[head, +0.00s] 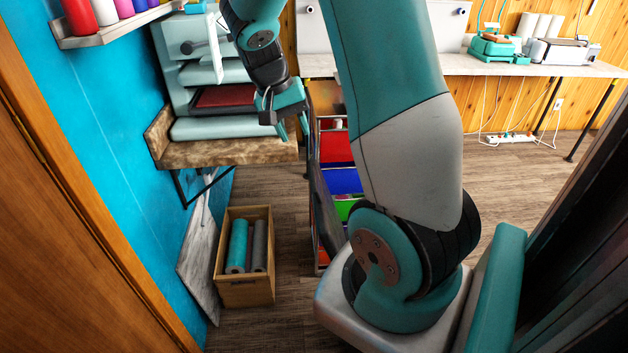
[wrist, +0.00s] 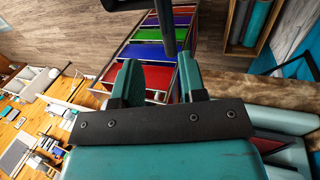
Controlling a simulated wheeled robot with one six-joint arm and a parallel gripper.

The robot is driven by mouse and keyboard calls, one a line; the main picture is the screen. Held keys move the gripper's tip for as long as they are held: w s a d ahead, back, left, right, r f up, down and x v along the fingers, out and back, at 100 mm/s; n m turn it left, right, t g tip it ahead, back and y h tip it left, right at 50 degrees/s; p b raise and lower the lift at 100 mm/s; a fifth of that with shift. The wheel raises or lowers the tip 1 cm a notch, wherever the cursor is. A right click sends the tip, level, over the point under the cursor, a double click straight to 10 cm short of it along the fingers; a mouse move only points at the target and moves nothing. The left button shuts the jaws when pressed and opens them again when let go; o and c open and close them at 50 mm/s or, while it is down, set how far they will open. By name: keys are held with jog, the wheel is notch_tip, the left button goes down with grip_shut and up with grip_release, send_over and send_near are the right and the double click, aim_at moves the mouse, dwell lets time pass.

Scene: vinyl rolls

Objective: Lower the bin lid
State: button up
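The wooden bin (head: 245,292) stands on the floor below the bench at the left, with its top open. A teal roll (head: 237,247) and a grey roll (head: 259,258) lie inside. A pale weathered board (head: 200,262), apparently the lid, stands steeply tilted along the bin's left side, by the blue wall. Whether it is hinged to the bin is unclear. My gripper (head: 284,122) is above and beyond the bin, at the bench's right end, apart from the board. In the wrist view my gripper (wrist: 158,82) has its fingers apart with nothing between them; the bin's rolls (wrist: 248,20) show at top right.
The wooden bench (head: 225,153) with a teal press (head: 190,75) juts out above the bin. A rack of coloured trays (head: 338,180) stands right of the bin. A shelf (head: 115,33) with rolls is on the left wall. Some floor (head: 290,215) between bin and rack is clear.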

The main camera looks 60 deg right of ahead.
aim_at(313, 175)
jog(key=x, duration=1.4)
jog(key=shift+f+p, duration=0.25)
jog(key=shift+p, duration=0.1)
grip_shut()
